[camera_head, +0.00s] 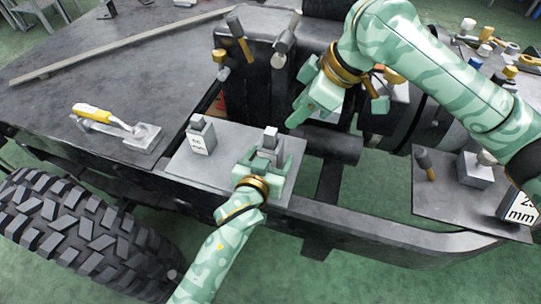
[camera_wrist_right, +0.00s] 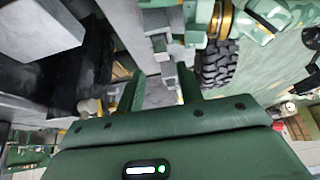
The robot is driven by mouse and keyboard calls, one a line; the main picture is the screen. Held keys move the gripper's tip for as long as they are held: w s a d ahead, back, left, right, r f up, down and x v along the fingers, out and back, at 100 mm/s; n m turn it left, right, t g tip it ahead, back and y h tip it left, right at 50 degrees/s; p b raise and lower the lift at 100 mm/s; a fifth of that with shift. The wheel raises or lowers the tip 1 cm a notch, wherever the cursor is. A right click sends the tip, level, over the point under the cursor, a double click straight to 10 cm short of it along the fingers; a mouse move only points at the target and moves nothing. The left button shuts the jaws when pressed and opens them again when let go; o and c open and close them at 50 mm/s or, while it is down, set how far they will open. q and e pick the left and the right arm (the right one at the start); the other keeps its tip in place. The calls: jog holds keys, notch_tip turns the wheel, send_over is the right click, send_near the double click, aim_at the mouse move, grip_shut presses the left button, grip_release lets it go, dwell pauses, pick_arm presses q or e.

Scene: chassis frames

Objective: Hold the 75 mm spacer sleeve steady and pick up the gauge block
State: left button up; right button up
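A grey sleeve-like block (camera_head: 200,140) stands at the left of a light grey plate; its white label reads "mm", with digits too small to be sure of. A smaller grey block (camera_head: 197,122) sits at its top. A second grey block piece (camera_head: 270,138) stands upright on the plate's right part, its lower part hidden by my left gripper (camera_head: 266,160), whose fingers stand apart on either side. I cannot tell which piece is the gauge block. My right gripper (camera_head: 313,103) is above and right of the plate; in the right wrist view (camera_wrist_right: 160,90) its fingers are apart and empty.
The light grey plate (camera_head: 230,160) rests on the dark chassis frame. A yellow-handled clamp (camera_head: 108,122) is at left, a tyre (camera_head: 85,235) below it. Hammers (camera_head: 283,45) stand behind. A side shelf (camera_head: 440,195) at right carries a block and a labelled box (camera_head: 518,205).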

pick_arm(q)
jog(key=shift+w+f, duration=0.1)
jog(key=shift+w, duration=0.15)
